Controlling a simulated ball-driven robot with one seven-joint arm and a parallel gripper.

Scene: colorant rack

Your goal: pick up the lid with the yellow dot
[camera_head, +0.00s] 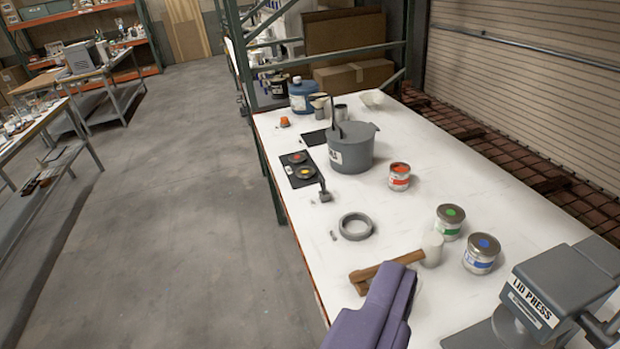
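The lid with the yellow dot (305,173) lies on a black mat (308,184) near the left edge of the white table. A second lid, with a red dot (297,157), lies just behind it on the same mat. My gripper (396,280) is the purple shape at the bottom centre, in the foreground over the table's near part. It is well apart from the yellow-dot lid, which is farther back and to the left. Its fingertips do not show clearly, so I cannot tell whether it is open or shut.
A small dark tool (324,194) and a grey ring (356,226) lie nearer. A mallet (432,248), several dotted cans (481,254) and a lid press (560,290) are at right. Open floor (190,200) lies left.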

